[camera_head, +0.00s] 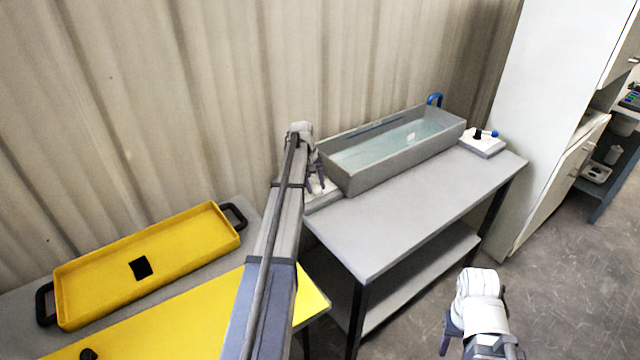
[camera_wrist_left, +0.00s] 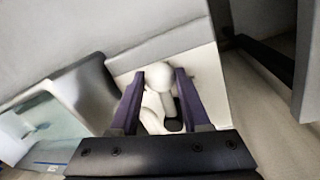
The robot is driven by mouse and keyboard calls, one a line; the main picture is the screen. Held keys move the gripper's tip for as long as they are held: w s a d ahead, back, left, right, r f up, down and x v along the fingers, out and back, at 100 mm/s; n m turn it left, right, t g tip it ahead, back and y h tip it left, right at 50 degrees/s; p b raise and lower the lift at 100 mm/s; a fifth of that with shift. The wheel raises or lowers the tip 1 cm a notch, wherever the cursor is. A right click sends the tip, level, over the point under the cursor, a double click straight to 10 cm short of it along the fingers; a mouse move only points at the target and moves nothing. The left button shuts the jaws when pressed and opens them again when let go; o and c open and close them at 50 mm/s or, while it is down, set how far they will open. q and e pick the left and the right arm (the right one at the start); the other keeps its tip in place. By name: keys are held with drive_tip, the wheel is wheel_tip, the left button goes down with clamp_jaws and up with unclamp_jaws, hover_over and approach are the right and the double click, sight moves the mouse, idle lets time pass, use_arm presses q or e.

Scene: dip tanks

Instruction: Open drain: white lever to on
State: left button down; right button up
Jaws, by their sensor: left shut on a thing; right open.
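The white lever (camera_wrist_left: 165,85) shows in the left wrist view as a round white knob on a short stem, over a pale base plate (camera_wrist_left: 205,75) with a dark spot beside the stem. My left gripper (camera_wrist_left: 159,84) is shut on the lever, one purple finger on each side of the knob. In the head view my left gripper (camera_head: 318,184) is at the left end of the grey tank (camera_head: 400,165), and my arm and gripper largely hide the lever there. The lever's on or off marking cannot be read. My right gripper (camera_head: 478,348) is open and empty, low at the front.
The tank holds clear water and stands on a grey table (camera_head: 400,225). A white box with a blue-tipped lever (camera_head: 484,143) sits at its right end. A yellow tray (camera_head: 190,250) with black handles lies at left. A white cabinet (camera_head: 540,110) stands at right.

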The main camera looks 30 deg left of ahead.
use_arm(q)
drive_tip(key=s+m, duration=0.1)
drive_tip(key=a+m, duration=0.1)
drive_tip(key=m, duration=0.1)
drive_tip(key=shift+s+a+m, duration=0.3)
drive_tip(key=shift+s, duration=0.05)
drive_tip(key=shift+s+a+m+g+h, duration=0.25)
drive_tip(key=shift+a+m, duration=0.15)
drive_tip(key=shift+m, duration=0.35)
drive_tip(key=shift+s+a+m+g+h, duration=0.15)
drive_tip(key=shift+s+a+m+g, duration=0.2)
drive_tip(key=shift+m, duration=0.4)
drive_tip(key=shift+a, duration=0.1)
drive_tip(key=c, duration=0.7)
unclamp_jaws()
drive_tip(key=shift+w, duration=0.1)
drive_tip(key=r+p, duration=0.2)
drive_tip(key=a+r+p, duration=0.1)
drive_tip(key=r+p, duration=0.4)
drive_tip(key=shift+s+a+r+p, duration=0.25)
drive_tip(key=shift+r+p, duration=0.1)
